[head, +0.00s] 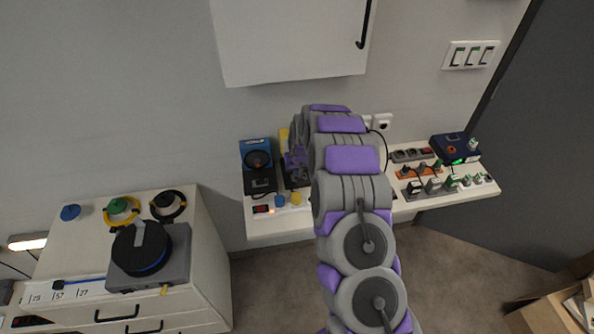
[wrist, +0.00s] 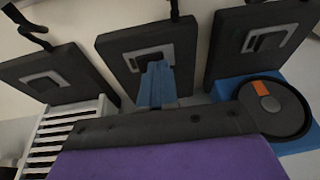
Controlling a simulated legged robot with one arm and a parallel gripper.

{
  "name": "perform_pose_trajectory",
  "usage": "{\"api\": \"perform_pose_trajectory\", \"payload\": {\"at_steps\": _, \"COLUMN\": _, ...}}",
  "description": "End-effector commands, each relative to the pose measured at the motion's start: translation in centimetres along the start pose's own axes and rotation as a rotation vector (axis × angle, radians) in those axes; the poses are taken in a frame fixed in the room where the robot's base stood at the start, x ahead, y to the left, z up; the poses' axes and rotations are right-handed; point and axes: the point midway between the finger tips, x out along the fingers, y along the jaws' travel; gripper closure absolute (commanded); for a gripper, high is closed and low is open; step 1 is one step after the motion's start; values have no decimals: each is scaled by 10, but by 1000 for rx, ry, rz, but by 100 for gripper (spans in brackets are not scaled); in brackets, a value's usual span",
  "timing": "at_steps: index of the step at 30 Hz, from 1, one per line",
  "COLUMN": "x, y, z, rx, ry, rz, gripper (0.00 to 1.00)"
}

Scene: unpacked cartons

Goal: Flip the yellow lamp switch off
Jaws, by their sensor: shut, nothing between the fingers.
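A strip of yellow (head: 284,135) shows on the wall-side shelf, mostly hidden behind my gripper (head: 297,165). A dark switch box lies under it, partly covered. In the wrist view, my gripper's blue fingers (wrist: 156,86) are together and empty, in front of the middle dark box (wrist: 120,50). That box has a grey-framed rocker, partly covered by the fingers. I cannot tell whether they touch it or which way the rocker is set. Similar boxes stand at left (wrist: 42,76) and right (wrist: 260,38). No yellow shows in the wrist view.
A blue unit with a dark dial (head: 257,158) stands left of my gripper; a black box (head: 262,185) is below it. Power strips (head: 420,182) with plugs fill the shelf's right. A white cabinet (head: 290,40) hangs above. A drawer unit (head: 210,270) stands left.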

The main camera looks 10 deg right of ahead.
Motion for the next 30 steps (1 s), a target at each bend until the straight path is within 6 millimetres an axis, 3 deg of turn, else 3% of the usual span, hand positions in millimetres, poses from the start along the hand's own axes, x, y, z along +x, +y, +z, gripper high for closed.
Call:
{"api": "perform_pose_trajectory", "payload": {"at_steps": 12, "x": -2, "y": 16, "z": 0, "rx": 1, "ry": -1, "rz": 0, "gripper": 100}}
{"api": "perform_pose_trajectory", "payload": {"at_steps": 23, "x": -3, "y": 16, "z": 0, "rx": 0, "ry": 0, "rz": 0, "gripper": 100}}
{"api": "perform_pose_trajectory", "payload": {"at_steps": 30, "x": -18, "y": 16, "z": -5, "rx": 0, "ry": 1, "rz": 0, "gripper": 100}}
